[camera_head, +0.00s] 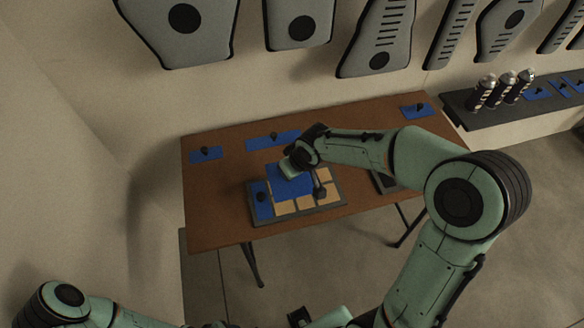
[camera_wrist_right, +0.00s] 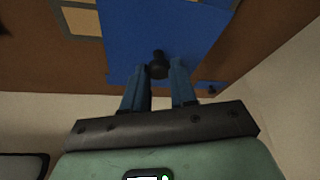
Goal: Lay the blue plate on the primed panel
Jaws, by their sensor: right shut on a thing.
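The blue plate (camera_head: 291,186) is a flat square with a dark knob, which shows in the right wrist view (camera_wrist_right: 150,28). My right gripper (camera_head: 287,172) is shut on the knob; its two blue fingers (camera_wrist_right: 159,80) stand either side of it. The plate covers part of the primed panel (camera_head: 316,210), a grey-framed board with tan squares on the table. Whether it touches the panel or hovers just above, I cannot tell. A narrower blue plate (camera_head: 262,203) with a knob lies at the panel's left side. My left arm shows at the lower left; its gripper is not identifiable.
The brown table (camera_head: 222,222) carries more knobbed blue plates at the back left (camera_head: 207,155), back middle (camera_head: 262,140) and right corner (camera_head: 416,111). A dark shelf (camera_head: 466,112) with cylinders stands at right. The table's front left is clear.

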